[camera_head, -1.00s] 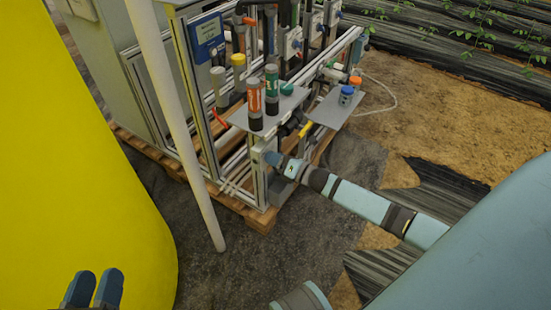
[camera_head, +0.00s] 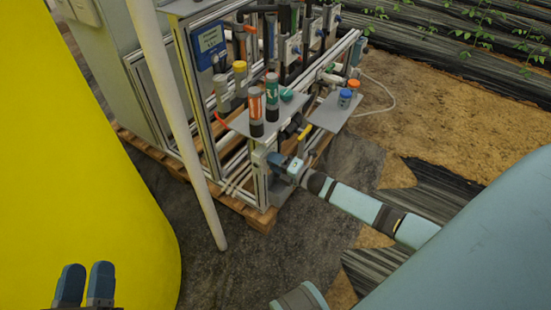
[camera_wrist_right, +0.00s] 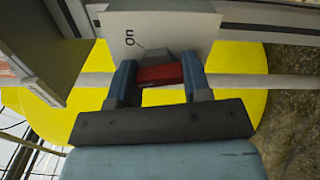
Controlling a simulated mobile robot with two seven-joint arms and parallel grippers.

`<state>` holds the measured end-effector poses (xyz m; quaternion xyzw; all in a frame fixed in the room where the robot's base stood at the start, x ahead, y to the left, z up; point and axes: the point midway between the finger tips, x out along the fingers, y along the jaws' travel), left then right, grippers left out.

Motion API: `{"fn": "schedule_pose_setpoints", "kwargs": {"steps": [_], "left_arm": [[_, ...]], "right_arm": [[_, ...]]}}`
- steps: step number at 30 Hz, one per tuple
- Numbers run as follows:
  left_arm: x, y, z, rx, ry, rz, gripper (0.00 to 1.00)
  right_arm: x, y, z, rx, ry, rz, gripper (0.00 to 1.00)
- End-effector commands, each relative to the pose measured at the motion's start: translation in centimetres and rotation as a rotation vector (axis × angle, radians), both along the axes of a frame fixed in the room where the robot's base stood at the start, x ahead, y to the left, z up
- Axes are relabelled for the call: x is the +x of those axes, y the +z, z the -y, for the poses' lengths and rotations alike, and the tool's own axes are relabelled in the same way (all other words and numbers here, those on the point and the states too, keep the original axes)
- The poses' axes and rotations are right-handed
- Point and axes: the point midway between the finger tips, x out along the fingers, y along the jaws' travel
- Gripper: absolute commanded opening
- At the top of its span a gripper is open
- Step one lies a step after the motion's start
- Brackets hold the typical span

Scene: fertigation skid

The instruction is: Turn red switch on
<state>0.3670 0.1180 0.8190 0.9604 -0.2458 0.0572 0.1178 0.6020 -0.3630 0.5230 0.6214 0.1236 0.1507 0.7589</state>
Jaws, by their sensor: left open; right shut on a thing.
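The red switch (camera_wrist_right: 160,74) shows in the right wrist view as a short red bar against a light grey box marked "On" (camera_wrist_right: 130,38). My right gripper (camera_wrist_right: 160,82) is shut on it, one blue finger at each end of the red bar. In the head view my right gripper (camera_head: 278,164) is at the front lower corner post of the skid frame (camera_head: 262,185); the red switch is hidden there. My left gripper (camera_head: 85,285) is open and empty at the lower left, away from the skid.
A grey shelf (camera_head: 240,123) with upright bottles is just above my right gripper. A smaller shelf (camera_head: 327,117) holds blue- and orange-capped bottles. A white slanted pole (camera_head: 180,125) and a big yellow body (camera_head: 75,190) stand left. Dark floor (camera_head: 225,275) in front is clear.

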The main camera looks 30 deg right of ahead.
Motion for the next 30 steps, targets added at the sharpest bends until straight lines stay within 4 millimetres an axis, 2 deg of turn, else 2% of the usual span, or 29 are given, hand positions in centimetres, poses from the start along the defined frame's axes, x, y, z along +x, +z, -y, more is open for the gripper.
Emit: {"fn": "schedule_pose_setpoints", "kwargs": {"steps": [4,19,30], "left_arm": [[-0.2,1.7,-0.1,-0.017,0.011,0.038,0.43],[0.3,-3.1,-1.6,0.121,0.059,-0.168,0.43],[0.0,-5.0,-2.5,0.181,0.077,-0.257,0.43]], "right_arm": [[0.0,0.3,0.0,0.130,0.000,-0.055,0.21],[0.0,0.3,0.0,0.564,0.000,-0.235,0.21],[0.0,0.1,0.0,0.812,-0.001,-0.337,0.21]]}}
